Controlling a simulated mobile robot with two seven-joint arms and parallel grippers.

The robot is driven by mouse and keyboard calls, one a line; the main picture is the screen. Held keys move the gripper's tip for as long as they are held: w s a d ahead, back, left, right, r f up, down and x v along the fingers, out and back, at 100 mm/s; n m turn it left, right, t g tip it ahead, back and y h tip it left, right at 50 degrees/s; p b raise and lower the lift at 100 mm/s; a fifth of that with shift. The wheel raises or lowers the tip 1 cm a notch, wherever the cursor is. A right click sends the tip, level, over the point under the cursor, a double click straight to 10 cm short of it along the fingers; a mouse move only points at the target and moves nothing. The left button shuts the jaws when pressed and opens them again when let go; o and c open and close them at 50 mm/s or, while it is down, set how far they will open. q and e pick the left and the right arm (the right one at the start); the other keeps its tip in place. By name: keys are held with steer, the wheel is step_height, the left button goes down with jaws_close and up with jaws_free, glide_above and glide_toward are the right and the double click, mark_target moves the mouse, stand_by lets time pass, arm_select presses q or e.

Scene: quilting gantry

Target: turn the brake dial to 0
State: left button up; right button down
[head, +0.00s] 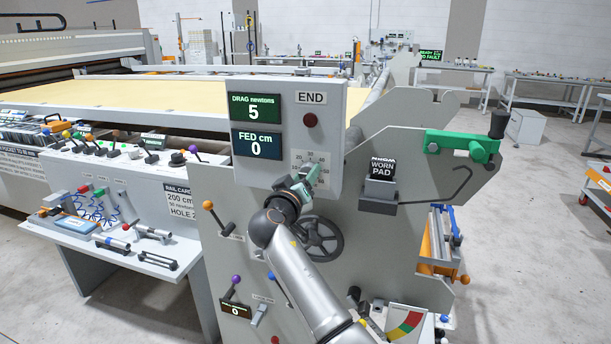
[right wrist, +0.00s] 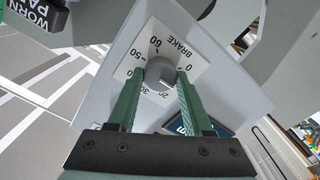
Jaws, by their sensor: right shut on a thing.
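The brake dial (right wrist: 160,73) is a grey round knob on a white scale plate marked BRAKE, with numbers from 0 to 60 around it. My right gripper (right wrist: 159,78) has its two green fingers on either side of the knob and is shut on it. In the head view my right gripper (head: 309,178) is at the lower part of the grey control panel (head: 328,115) and hides the knob and part of the scale. I cannot make out the dial's exact setting. My left gripper is not in view.
The panel carries a DRAG display (head: 254,108) reading 5, a FED display (head: 257,144) reading 0 and a dark red button (head: 311,120). A handwheel (head: 322,238) is just below my gripper. A green clamp arm (head: 462,145) and a WORN PAD holder (head: 380,188) are to the right.

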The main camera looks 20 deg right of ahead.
steer(key=n+p, duration=0.1)
steer(key=n, duration=0.2)
steer(key=shift+r+n, duration=0.1)
steer(key=shift+n, duration=0.3)
steer(key=n+p, duration=0.2)
steer(key=n, duration=0.2)
steer(key=shift+n, duration=0.3)
steer(key=shift+c, duration=1.5)
jaws_free()
